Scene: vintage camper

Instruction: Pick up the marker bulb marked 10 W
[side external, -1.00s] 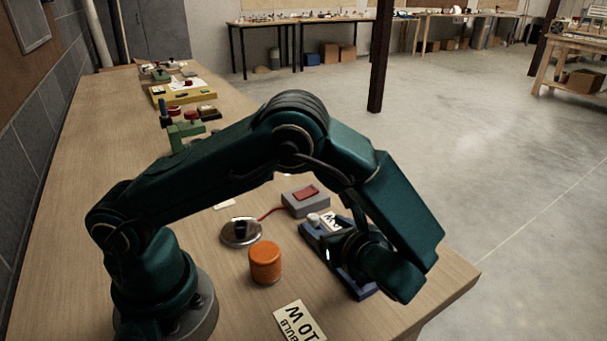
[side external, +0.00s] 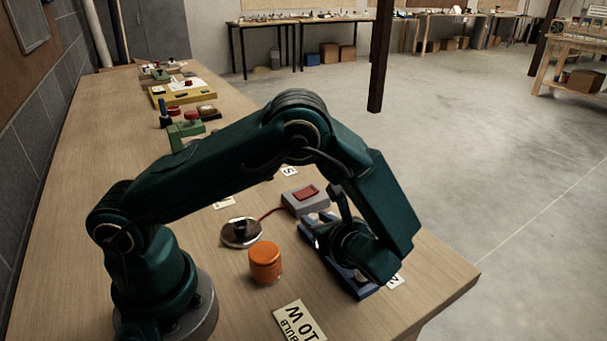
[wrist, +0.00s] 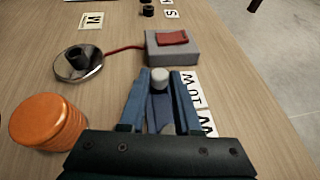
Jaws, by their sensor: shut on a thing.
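A blue holder (side external: 360,293) lies near the table's right edge, beneath my gripper (side external: 335,245). Whether the held bulb is clear of the holder cannot be told.
A ribbed orange cylinder (side external: 265,261) stands left of the holder. A round metal dish with a dark knob (side external: 241,232) is wired to a grey box with a red switch (side external: 305,200). A large 10 W bulb card (side external: 299,321) lies at the front.

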